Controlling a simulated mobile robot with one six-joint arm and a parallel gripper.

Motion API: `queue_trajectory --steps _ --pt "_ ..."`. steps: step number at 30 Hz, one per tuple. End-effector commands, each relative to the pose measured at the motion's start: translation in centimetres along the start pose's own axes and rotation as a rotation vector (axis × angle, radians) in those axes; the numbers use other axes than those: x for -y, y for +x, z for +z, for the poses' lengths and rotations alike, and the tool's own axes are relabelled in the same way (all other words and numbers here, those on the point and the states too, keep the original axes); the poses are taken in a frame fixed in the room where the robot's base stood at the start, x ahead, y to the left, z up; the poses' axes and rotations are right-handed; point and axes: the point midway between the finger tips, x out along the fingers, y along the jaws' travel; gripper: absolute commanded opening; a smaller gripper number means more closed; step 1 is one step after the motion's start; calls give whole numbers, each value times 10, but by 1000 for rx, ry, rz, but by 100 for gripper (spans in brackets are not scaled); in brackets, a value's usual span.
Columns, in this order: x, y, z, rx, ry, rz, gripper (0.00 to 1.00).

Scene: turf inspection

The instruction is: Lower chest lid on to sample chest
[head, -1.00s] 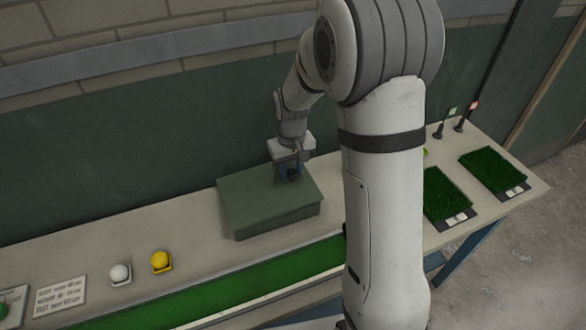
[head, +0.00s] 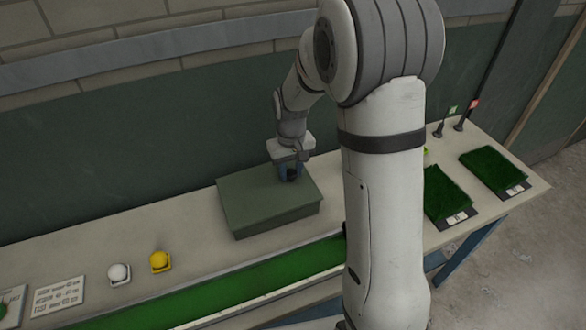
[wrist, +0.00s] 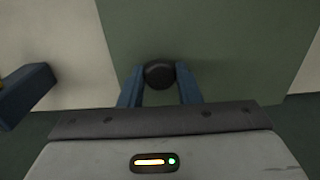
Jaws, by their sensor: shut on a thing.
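The sample chest (head: 280,225) is a low grey-green box on the bench. The chest lid (head: 245,203), the same green, lies over its top and looks level and lined up with it. I cannot tell whether a thin gap is left between them. My gripper (head: 291,174) is above the lid, pointing down. In the wrist view, its blue fingers (wrist: 160,90) are shut on the round black knob (wrist: 159,74) of the lid. The chest's inside is hidden.
A yellow ball (head: 160,260) and a white ball (head: 119,272) sit on holders at the left, near a printed card (head: 60,296). A green turf strip (head: 230,284) runs along the front. Turf trays (head: 493,168) stand at the right. The wall is close behind.

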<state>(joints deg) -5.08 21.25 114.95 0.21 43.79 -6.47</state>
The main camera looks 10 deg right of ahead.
Motion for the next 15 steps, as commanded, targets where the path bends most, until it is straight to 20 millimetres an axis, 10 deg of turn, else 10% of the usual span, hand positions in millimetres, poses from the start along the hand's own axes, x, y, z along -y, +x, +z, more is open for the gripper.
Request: queue_trajectory --steps 11,12,15 --pt "0 1 0 1 -1 0 0" --pt "0 1 0 1 -1 0 32" --pt "1 1 0 1 -2 0 41"
